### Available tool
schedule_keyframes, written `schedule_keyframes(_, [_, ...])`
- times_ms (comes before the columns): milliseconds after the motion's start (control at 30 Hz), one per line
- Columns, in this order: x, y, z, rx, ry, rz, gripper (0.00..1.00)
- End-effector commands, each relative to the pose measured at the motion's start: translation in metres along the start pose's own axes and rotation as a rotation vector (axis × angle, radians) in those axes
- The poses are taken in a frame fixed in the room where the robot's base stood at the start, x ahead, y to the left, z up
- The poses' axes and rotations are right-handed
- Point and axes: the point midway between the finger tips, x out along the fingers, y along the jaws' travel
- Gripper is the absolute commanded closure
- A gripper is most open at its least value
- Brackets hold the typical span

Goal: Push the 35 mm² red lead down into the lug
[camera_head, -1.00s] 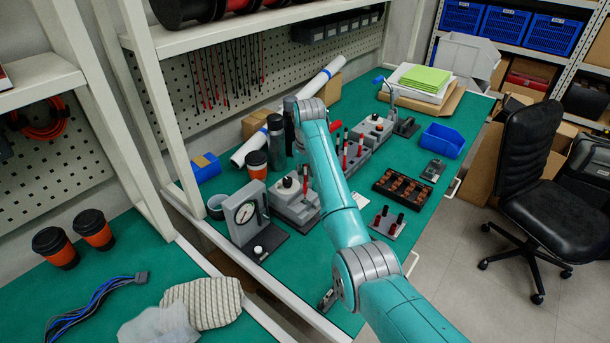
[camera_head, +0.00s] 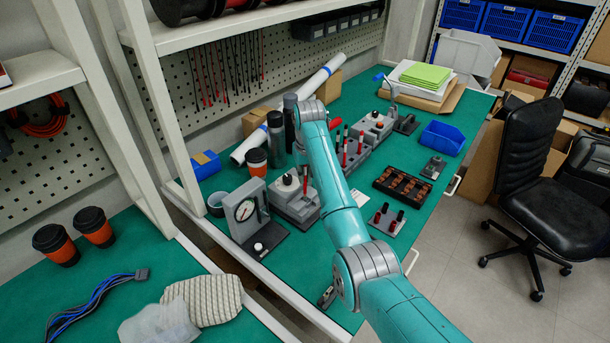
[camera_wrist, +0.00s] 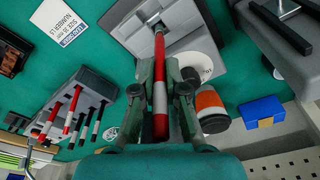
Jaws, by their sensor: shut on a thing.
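My gripper (camera_wrist: 160,95) is shut on a red lead (camera_wrist: 160,70) with a white band, in the middle of the wrist view. The lead's far end points at the grey fixture (camera_wrist: 183,25) at the top of that view and meets a pale fitting there. The lug is too small to make out, so I cannot tell how deep the lead sits.
A grey rack (camera_wrist: 92,84) holds several red and black leads. A press with a round dial (camera_head: 246,210) stands left of the fixture. An orange and black cup (camera_wrist: 210,105) and a blue box (camera_wrist: 262,111) are nearby. A tray of copper parts (camera_head: 403,186) lies to the right.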

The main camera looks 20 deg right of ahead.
Motion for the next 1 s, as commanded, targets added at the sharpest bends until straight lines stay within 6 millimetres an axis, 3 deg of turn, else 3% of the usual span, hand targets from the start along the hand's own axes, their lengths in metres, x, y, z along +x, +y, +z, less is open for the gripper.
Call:
schedule_keyframes(967, [0.012, 0.000, 0.001, 0.000, 0.000, 0.000, 1.00])
schedule_keyframes(1000, [0.012, 0.000, 0.001, 0.000, 0.000, 0.000, 0.78])
